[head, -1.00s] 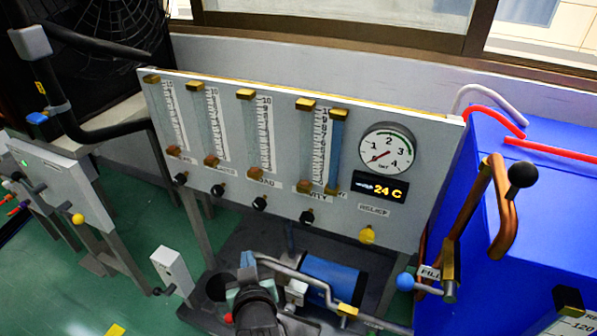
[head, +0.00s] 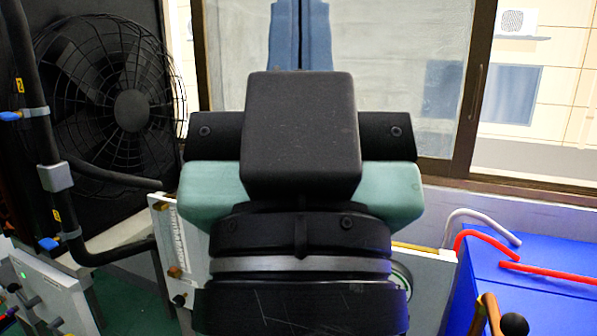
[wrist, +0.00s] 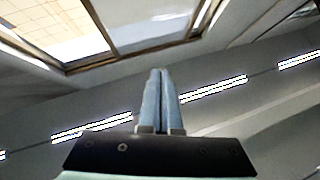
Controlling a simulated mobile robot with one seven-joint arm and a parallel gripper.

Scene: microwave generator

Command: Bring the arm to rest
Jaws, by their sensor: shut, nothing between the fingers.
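My gripper (head: 300,38) stands upright in the middle of the head view, its two blue fingers together and pointing up in front of the window. Its black and green body hides most of the gauge panel (head: 429,290) behind it. In the wrist view my gripper (wrist: 161,75) shows its fingers side by side, shut, with nothing held. Beyond the fingertips there are only the wall, the ceiling lights and a window frame (wrist: 97,30).
A large black caged fan (head: 105,85) and dark pipes stand at the left. A blue box (head: 545,275) with a red hose (head: 550,271) is at the lower right. A window (head: 420,90) fills the back. The space around the fingertips is clear.

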